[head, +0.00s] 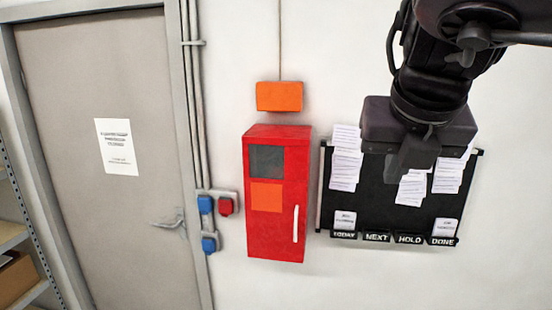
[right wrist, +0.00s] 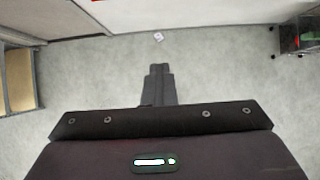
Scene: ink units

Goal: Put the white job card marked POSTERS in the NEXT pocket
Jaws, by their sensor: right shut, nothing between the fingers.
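The black job board (head: 385,205) hangs on the white wall at the right of the head view. Its bottom row has pockets labelled TODAY (head: 344,235), NEXT (head: 376,237), HOLD (head: 409,239) and DONE (head: 443,241). White cards show in TODAY (head: 344,219) and DONE (head: 446,226); none shows in NEXT or HOLD. No card reads clearly as POSTERS. A small white piece with dark marks (right wrist: 158,37) lies on the floor in the right wrist view; I cannot read it. My right gripper (head: 402,167) is shut and empty, in front of the board, hiding part of it. It also shows in the right wrist view (right wrist: 157,84).
White sheets (head: 346,158) hang in columns on the board's upper part. A red cabinet (head: 276,220) with an orange box (head: 279,97) above is left of the board. A grey door (head: 100,80) and shelf (head: 12,236) are farther left. The floor (right wrist: 230,70) is mostly clear.

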